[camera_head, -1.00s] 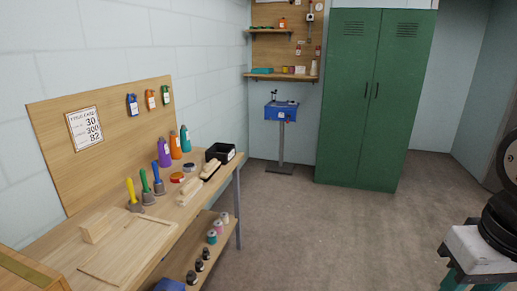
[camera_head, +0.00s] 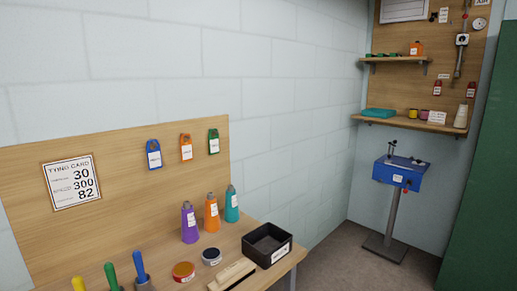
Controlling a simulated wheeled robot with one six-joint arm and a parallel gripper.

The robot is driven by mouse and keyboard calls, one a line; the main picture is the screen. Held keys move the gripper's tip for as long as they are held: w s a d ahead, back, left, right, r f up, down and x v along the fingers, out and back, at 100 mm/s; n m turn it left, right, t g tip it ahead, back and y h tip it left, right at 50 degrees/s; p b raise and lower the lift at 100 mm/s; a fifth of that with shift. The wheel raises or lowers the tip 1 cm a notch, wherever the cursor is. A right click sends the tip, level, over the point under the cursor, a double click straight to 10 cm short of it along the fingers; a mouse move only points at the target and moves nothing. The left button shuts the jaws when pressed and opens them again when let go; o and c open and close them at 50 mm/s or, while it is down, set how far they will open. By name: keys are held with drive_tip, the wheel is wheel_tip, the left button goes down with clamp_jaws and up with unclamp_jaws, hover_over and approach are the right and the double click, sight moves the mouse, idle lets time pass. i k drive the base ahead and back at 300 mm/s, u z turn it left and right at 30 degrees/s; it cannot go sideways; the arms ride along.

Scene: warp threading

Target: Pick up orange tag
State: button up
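An orange tag (camera_head: 186,147) with a white label hangs on the wooden pegboard (camera_head: 110,185) above the workbench. It hangs between a blue tag (camera_head: 154,154) on its left and a green tag (camera_head: 213,141) on its right. The tags are apart from one another. My gripper is not in view.
Purple (camera_head: 190,223), orange (camera_head: 211,213) and teal (camera_head: 231,205) bottles stand on the bench below the tags. A black tray (camera_head: 286,250), small round tins and coloured handles are also there. A blue device on a stand (camera_head: 398,173) is at the right, with open floor before it.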

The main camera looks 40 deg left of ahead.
sight(186, 148)
drive_tip(key=u, duration=0.2)
drive_tip(key=i, duration=1.4)
drive_tip(key=u, duration=1.35)
drive_tip(key=i, duration=0.9)
drive_tip(key=u, duration=0.95)
